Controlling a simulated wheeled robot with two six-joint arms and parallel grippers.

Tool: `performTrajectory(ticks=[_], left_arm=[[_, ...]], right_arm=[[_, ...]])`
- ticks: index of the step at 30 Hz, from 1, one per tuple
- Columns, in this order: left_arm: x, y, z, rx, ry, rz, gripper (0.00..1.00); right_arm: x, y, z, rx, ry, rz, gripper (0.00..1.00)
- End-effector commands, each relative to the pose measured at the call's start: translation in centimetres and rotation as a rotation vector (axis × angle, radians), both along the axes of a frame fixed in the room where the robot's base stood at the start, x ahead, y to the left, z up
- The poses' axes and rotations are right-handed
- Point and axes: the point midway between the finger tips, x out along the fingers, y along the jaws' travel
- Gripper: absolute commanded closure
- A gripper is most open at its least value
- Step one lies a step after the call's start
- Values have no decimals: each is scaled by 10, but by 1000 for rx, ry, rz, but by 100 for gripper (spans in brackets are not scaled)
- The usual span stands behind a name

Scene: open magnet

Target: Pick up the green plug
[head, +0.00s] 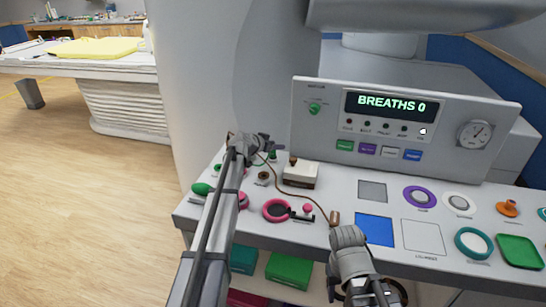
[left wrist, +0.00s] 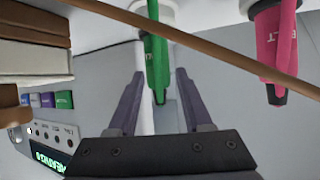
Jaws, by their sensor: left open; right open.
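The green plug (left wrist: 157,55) shows in the left wrist view, its narrow tip pointing down the picture between the fingers of my left gripper (left wrist: 160,75). The fingers are open, with a gap on either side of the plug. In the head view my left gripper (head: 257,142) is at the left end of the console, and its arm hides part of what lies there. A small bit of green (head: 273,154) shows beside it; I cannot tell if it is the plug. My right gripper (head: 352,268) is low at the console's front edge, apart from the plug, and its fingers are hard to make out.
A pink plug (left wrist: 274,50) hangs beside the green one. The console (head: 330,190) holds a white block (head: 301,174), a pink ring (head: 277,210), a green bulb (head: 202,189) and a blue square (head: 375,229). A display reads BREATHS 0.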

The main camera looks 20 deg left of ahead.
Motion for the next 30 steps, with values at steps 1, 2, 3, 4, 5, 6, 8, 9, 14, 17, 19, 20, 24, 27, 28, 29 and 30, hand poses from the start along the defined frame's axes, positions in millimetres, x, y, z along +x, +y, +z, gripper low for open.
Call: performTrajectory(ticks=[1, 2, 3, 4, 5, 6, 8, 9, 14, 17, 19, 20, 24, 27, 28, 29, 30], left_arm=[[8, -3, -7, 0, 0, -1, 50], [10, -4, -8, 0, 0, -1, 50], [12, -5, -8, 0, 0, -1, 50], [12, -5, -8, 0, 0, -1, 50], [12, -5, -8, 0, 0, -1, 50], [12, -5, -7, 0, 0, 0, 50], [11, -5, -7, 0, 0, 0, 50], [11, -5, -7, 0, 0, 0, 50], [11, -5, -7, 0, 0, 0, 67], [11, -5, -7, 0, 0, 0, 78], [11, -5, -7, 0, 0, 0, 86], [11, -5, -7, 0, 0, 0, 90], [11, -5, -7, 0, 0, 0, 100], [11, -5, -7, 0, 0, 0, 100], [11, -5, -7, 0, 0, 0, 100], [11, -5, -7, 0, 0, 0, 100], [11, -5, -7, 0, 0, 0, 100]], right_arm=[[0, 0, -7, 0, 0, 0, 50], [0, 0, -8, 0, 0, 0, 50], [0, 0, -8, 0, 0, 0, 50], [0, 0, -8, 0, 0, 0, 50], [0, 0, -8, 0, 0, 0, 50], [0, 0, -7, 0, 0, 0, 50], [0, 0, -7, 0, 0, 0, 50], [0, 0, -7, 0, 0, 0, 50], [0, 0, -7, 0, 0, 0, 50], [0, 0, -7, 0, 0, 0, 50], [0, 0, -7, 0, 0, 0, 50], [0, 0, -7, 0, 0, 0, 50], [0, 0, -7, 0, 0, 0, 50], [0, 0, -7, 0, 0, 0, 50], [0, 0, -7, 0, 0, 0, 50], [0, 0, -7, 0, 0, 0, 50], [0, 0, -7, 0, 0, 0, 50]])
